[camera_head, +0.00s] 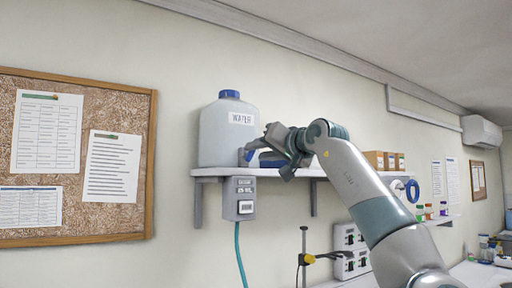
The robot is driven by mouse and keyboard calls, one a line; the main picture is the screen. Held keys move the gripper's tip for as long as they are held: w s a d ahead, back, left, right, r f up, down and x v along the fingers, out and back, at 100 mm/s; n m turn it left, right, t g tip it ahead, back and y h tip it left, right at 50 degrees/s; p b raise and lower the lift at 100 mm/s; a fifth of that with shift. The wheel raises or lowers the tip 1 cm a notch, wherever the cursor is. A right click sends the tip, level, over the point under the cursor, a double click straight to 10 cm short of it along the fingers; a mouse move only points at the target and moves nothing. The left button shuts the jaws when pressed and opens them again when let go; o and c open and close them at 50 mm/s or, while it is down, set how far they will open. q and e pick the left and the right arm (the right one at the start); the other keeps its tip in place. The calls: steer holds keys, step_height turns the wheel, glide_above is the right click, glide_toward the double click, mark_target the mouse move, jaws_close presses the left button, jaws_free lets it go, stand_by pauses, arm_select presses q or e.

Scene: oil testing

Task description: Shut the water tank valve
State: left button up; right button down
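A translucent white water tank (214,135) with a blue cap and a "WATER" label stands on a wall shelf. A blue and grey part (251,157), which looks like the tank's valve, shows at its lower right. The finger gap is unclear at this size.
The white shelf (207,172) runs right behind my arm, with cardboard boxes (376,160) on it. A grey control box (239,198) with a teal hose (240,255) hangs below the tank. A corkboard (100,107) is at left. The wall between corkboard and tank is clear.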

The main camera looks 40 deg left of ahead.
arm_select(q)
steer(key=shift+p+x, duration=0.6)
steer(key=shift+x, duration=0.45)
jaws_close()
